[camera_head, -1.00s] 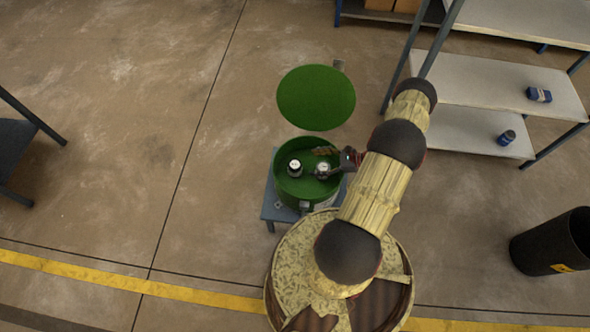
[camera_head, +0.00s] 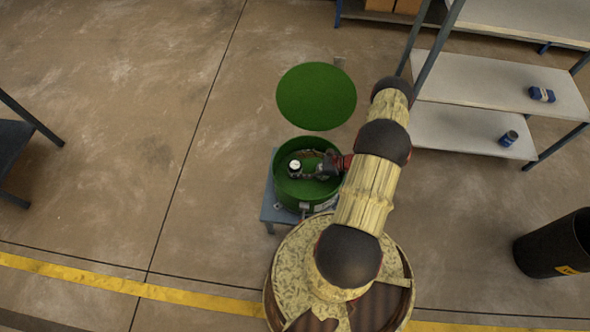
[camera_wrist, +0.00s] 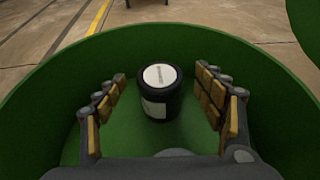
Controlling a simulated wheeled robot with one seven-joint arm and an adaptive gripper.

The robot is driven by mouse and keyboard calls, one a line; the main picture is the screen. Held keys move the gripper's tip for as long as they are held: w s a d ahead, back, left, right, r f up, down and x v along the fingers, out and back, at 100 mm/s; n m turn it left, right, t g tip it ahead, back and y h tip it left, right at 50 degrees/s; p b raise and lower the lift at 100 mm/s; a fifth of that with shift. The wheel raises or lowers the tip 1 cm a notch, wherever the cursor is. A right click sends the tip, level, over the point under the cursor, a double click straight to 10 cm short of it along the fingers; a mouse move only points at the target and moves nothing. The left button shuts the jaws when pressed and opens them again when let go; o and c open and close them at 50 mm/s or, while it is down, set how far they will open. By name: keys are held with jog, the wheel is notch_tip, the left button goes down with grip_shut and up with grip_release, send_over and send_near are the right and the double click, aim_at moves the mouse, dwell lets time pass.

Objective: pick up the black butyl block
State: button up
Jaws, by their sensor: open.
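The black butyl block (camera_wrist: 160,94) is a short black cylinder with a white label on its top and another on its side. It stands upright on the floor of the round green washer (camera_wrist: 228,50), and it also shows in the head view (camera_head: 295,166). My gripper (camera_wrist: 160,97) is open, with a padded finger to each side of the block and a visible gap on both sides. In the head view my gripper (camera_head: 309,171) reaches into the green washer (camera_head: 279,190) from the right, close beside the block.
The round green lid (camera_head: 316,96) stands open behind the washer. A blue stand (camera_head: 268,208) is under the washer. Grey shelves (camera_head: 470,130) with two blue items are at the right, and a black bin (camera_head: 548,246) is at the lower right.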

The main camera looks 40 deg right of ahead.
jog(key=shift+c, duration=1)
jog(key=c, duration=1.3)
